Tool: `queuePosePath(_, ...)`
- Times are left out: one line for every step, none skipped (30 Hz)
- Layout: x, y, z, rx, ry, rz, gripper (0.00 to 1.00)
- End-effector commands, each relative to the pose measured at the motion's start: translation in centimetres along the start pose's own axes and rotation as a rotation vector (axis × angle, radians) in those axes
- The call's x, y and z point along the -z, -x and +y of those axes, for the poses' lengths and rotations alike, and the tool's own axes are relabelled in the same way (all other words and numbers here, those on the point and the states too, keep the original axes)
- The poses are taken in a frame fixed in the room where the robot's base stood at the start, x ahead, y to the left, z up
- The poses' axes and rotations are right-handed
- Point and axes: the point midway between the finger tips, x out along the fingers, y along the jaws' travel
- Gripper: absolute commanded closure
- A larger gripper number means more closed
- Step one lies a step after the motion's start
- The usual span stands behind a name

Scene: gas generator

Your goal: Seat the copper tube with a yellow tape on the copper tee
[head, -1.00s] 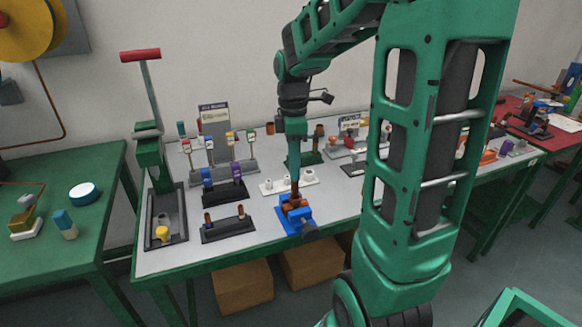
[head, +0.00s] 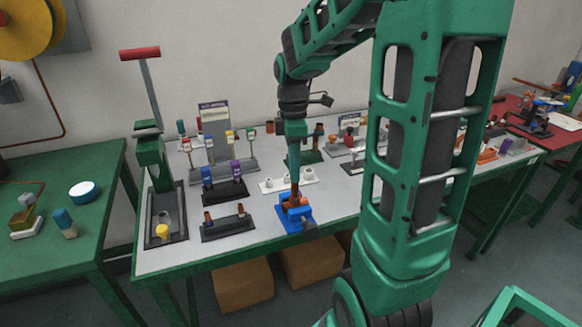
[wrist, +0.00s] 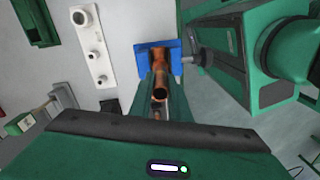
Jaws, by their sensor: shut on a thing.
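My gripper (head: 295,172) points down over the blue vise (head: 296,228) on the grey table. It is shut on a copper tube (head: 295,188), which stands about upright above the vise. In the wrist view the tube's open end (wrist: 160,94) shows between the two green fingers (wrist: 160,108). The copper tee (head: 296,205) sits in the vise, and the tube's lower end is at or just over it. I cannot tell whether the tube is inside the tee's socket. The yellow tape does not show; the fingers may cover it.
A black rack with short copper pieces (head: 228,230) stands left of the vise. A white fitting block (head: 270,187) is behind it. A tall green press with a red handle (head: 152,170) stands at the left. The vise handle (head: 309,228) sticks out toward the front.

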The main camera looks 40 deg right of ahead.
Motion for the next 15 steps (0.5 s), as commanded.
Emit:
queuePosePath(0.0,-0.1,0.0,0.001,0.000,0.000,1.00)
queuePosePath(0.0,-0.2,0.0,0.001,0.000,0.000,1.00)
queuePosePath(0.0,-0.3,0.0,0.001,0.000,0.000,1.00)
queuePosePath(0.0,-0.3,0.0,0.001,0.000,0.000,1.00)
queuePosePath(0.0,-0.4,0.0,0.001,0.000,0.000,1.00)
queuePosePath(0.0,-0.5,0.0,0.001,0.000,0.000,1.00)
queuePosePath(0.0,-0.6,-0.1,0.001,0.000,0.000,1.00)
queuePosePath(0.0,-0.6,-0.1,0.001,0.000,0.000,1.00)
queuePosePath(0.0,-0.7,-0.1,0.001,0.000,0.000,1.00)
queuePosePath(0.0,-0.8,-0.1,0.001,0.000,0.000,1.00)
queuePosePath(0.0,-0.8,0.0,0.001,0.000,0.000,1.00)
queuePosePath(0.0,-0.9,0.0,0.001,0.000,0.000,1.00)
queuePosePath(0.0,-1.0,0.0,0.001,0.000,0.000,1.00)
queuePosePath(0.0,-1.1,0.0,0.001,0.000,0.000,1.00)
queuePosePath(0.0,-1.1,0.0,0.001,0.000,0.000,1.00)
